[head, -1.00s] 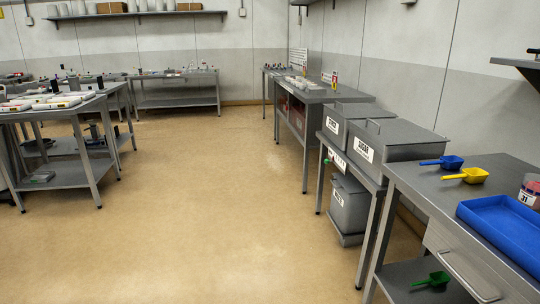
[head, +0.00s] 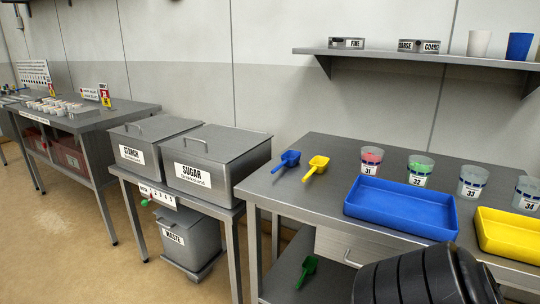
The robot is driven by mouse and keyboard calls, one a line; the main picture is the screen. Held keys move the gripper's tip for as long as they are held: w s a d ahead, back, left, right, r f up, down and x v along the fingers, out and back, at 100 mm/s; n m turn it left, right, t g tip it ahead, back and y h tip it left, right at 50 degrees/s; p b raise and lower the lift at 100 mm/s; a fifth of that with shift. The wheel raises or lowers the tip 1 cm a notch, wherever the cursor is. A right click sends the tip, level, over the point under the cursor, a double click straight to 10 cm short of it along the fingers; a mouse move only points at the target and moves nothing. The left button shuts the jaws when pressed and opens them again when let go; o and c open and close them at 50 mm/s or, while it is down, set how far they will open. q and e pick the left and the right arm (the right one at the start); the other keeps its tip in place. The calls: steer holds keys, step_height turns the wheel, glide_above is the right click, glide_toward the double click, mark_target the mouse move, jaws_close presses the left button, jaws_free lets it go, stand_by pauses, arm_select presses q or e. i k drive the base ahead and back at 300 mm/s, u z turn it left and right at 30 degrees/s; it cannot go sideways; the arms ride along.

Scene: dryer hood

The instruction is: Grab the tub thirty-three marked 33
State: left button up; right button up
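The tub marked 33 (head: 472,182) stands upright on the grey metal table (head: 335,151) at the right of the head view. It is a clear tub with a blue and white label band, and its contents look pale. It stands behind the right end of the blue tray (head: 401,210), between the tub marked 32 (head: 420,170) and the tub marked 34 (head: 526,194). Neither of my grippers shows in the view.
The tub marked 31 (head: 371,160), a blue scoop (head: 287,160) and a yellow scoop (head: 316,167) are on the same table. A yellow tray (head: 507,236) lies in front of tubs 33 and 34. A wall shelf (head: 420,57) hangs above. Sugar (head: 205,160) and starch (head: 152,144) bins stand left.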

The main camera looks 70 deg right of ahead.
mark_target(472, 179)
steer(key=z, duration=2.05)
